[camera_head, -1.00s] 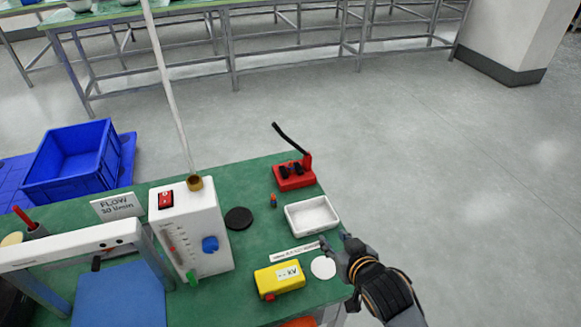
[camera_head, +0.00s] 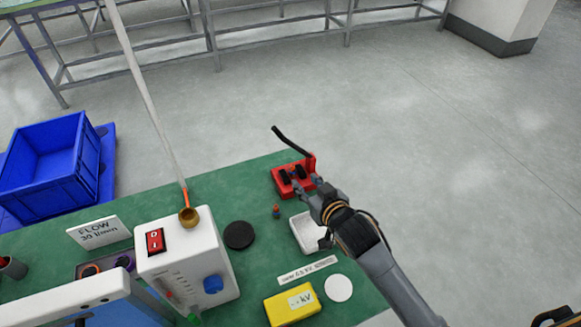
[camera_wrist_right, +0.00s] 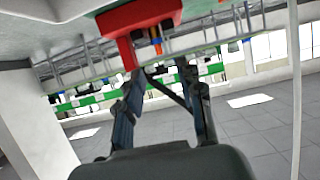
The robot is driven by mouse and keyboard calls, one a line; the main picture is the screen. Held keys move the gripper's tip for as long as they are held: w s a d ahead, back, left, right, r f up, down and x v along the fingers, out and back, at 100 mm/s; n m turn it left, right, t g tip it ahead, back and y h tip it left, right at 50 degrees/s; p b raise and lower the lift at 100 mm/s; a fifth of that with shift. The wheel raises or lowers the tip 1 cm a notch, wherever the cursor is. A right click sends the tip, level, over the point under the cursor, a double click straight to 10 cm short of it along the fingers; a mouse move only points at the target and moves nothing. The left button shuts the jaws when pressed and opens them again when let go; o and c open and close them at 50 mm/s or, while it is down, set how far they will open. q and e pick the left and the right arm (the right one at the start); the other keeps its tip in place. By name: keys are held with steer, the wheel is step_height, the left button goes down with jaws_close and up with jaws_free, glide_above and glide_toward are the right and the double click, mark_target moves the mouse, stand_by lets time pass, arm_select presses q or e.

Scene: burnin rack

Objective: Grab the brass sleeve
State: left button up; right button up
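A brass-coloured, sleeve-like piece (camera_head: 189,219) sits on top of the white flow unit (camera_head: 188,268), left of centre in the head view. A pale rod with an orange tip rises just above it. My right gripper (camera_head: 307,183) is far to its right, beside the red lever tool (camera_head: 286,180). In the right wrist view the gripper (camera_wrist_right: 162,72) has its two fingers apart with nothing held between them. The red tool (camera_wrist_right: 140,18) shows just above the fingertips, with a small orange and blue part on it. My left gripper is out of view.
A white tray (camera_head: 300,237) lies partly under my right arm. A blue crate (camera_head: 45,165) stands left. Grey floor is open beyond the bench.

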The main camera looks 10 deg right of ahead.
mark_target(293, 165)
steer(key=x, duration=0.5)
steer(key=shift+w, duration=0.15)
steer(key=shift+w+a+f, duration=0.1)
steer(key=shift+w+f, duration=0.05)
steer(key=shift+w, duration=0.05)
steer(key=shift+w+p, duration=0.35)
steer(key=shift+w, duration=0.25)
steer(key=x, duration=0.3)
steer(key=shift+w+f, duration=0.1)
steer(key=shift+w, duration=0.1)
steer(key=shift+w+f, duration=0.1)
steer(key=shift+w, duration=0.15)
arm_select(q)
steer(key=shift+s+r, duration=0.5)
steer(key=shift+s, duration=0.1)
arm_select(e)
jaws_close()
